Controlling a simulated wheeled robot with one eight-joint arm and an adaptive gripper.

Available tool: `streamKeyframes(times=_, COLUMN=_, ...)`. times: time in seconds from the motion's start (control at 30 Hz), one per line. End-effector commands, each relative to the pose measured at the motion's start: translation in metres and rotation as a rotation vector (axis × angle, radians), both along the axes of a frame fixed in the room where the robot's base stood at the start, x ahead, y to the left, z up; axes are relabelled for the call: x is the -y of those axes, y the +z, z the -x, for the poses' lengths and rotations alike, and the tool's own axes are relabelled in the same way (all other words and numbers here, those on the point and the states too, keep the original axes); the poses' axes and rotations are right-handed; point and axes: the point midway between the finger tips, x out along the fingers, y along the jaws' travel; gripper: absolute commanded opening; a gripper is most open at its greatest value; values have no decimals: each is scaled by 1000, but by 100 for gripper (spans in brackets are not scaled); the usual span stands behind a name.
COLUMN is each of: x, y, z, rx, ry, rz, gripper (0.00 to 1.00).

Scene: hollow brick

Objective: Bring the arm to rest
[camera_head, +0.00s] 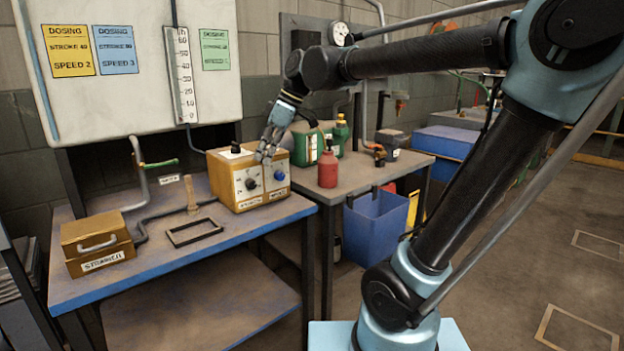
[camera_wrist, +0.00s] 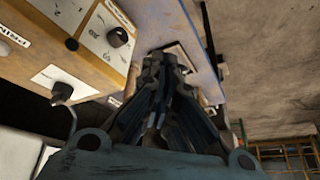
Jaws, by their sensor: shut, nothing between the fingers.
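My gripper (camera_head: 266,155) hangs in front of the yellow dosing box (camera_head: 246,179) in the head view, with its fingers pointing down. In the wrist view the fingers of my gripper (camera_wrist: 165,62) are together, with nothing between them. The dosing box also fills the upper left of the wrist view (camera_wrist: 85,35), with a dark knob beside the fingers.
The blue-edged bench (camera_head: 190,262) holds a yellow strainer box (camera_head: 97,245), a black frame (camera_head: 193,232) and a wooden peg (camera_head: 191,194). A red bottle (camera_head: 328,168) and a green canister (camera_head: 306,146) stand on the right bench. A blue bin (camera_head: 376,226) is below. Floor at right is open.

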Motion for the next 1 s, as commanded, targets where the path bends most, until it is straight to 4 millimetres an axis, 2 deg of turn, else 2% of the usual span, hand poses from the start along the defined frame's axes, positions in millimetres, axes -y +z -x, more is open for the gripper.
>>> streamKeyframes(times=0.03, x=25, y=-14, z=0, rx=-11, ry=-83, rz=20, gripper=0)
streamKeyframes(times=0.1, x=57, y=-32, z=1, rx=-30, ry=-202, rz=48, gripper=0)
streamKeyframes(times=0.3, x=143, y=-87, z=16, rx=-82, ry=-545, rz=118, gripper=0)
streamKeyframes(times=0.6, x=251, y=-177, z=64, rx=-146, ry=-1069, rz=197, gripper=0)
streamKeyframes(times=0.8, x=297, y=-228, z=98, rx=-172, ry=-1358, rz=228, gripper=0)
streamKeyframes(times=1.0, x=317, y=-251, z=114, rx=-182, ry=-1490, rz=240, gripper=0)
